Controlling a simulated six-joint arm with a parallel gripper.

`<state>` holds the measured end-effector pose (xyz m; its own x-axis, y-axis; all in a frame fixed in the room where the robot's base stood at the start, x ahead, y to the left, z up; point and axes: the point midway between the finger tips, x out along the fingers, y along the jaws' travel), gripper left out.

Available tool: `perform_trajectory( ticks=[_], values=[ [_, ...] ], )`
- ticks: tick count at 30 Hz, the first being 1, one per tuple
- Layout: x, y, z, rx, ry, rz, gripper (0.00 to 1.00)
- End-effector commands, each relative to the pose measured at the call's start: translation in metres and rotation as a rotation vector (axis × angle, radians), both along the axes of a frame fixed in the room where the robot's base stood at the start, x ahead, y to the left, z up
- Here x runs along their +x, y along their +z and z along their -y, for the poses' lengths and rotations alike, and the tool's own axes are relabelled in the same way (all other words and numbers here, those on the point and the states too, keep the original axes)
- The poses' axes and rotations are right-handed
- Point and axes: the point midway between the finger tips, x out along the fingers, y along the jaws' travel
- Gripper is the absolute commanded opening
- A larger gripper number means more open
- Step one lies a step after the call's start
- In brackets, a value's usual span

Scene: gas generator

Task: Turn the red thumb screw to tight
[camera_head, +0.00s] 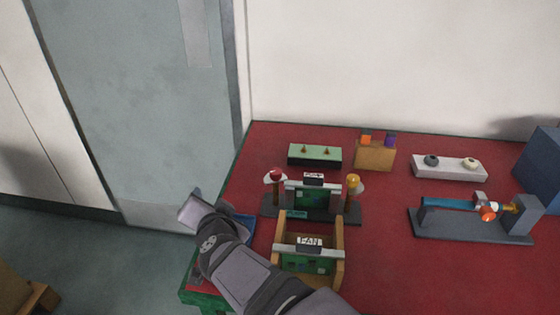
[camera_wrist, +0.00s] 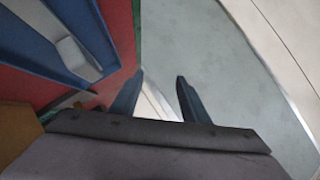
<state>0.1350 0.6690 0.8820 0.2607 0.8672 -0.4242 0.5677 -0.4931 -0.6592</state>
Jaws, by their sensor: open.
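The red thumb screw (camera_head: 274,175) stands upright at the left end of a dark base, beside a green panel (camera_head: 313,196). A yellow thumb screw (camera_head: 353,181) stands at the right end of the same base. My gripper (camera_wrist: 155,88) shows two dark fingers, spread apart with nothing between them. In the head view my wrist (camera_head: 195,208) is at the table's left edge, left of and nearer than the red screw. The fingers are hidden or too small to make out there. The wrist view does not show the red screw.
A wooden frame marked FAN (camera_head: 309,242) stands in front of the green panel. A green block (camera_head: 314,155), a wooden block (camera_head: 374,155) and a white block (camera_head: 450,167) stand behind. A grey fixture with a blue cylinder (camera_head: 447,203) is at right. The red table (camera_head: 400,275) is clear at front right.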

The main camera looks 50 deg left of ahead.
Motion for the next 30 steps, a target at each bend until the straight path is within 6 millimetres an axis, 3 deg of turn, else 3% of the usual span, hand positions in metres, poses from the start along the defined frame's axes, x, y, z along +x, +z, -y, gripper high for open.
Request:
perform_trajectory(
  ticks=[6, 15, 22, 30],
  values=[
    [0.044, 0.031, 0.004, 0.256, -0.338, -0.325, 0.42],
    [0.091, 0.072, 0.022, 0.706, -0.671, -0.8, 0.42],
    [0.117, 0.097, 0.042, 1.081, -0.803, -1.188, 0.42],
    [0.132, 0.113, 0.058, 1.421, -0.822, -1.607, 0.42]
  ],
)
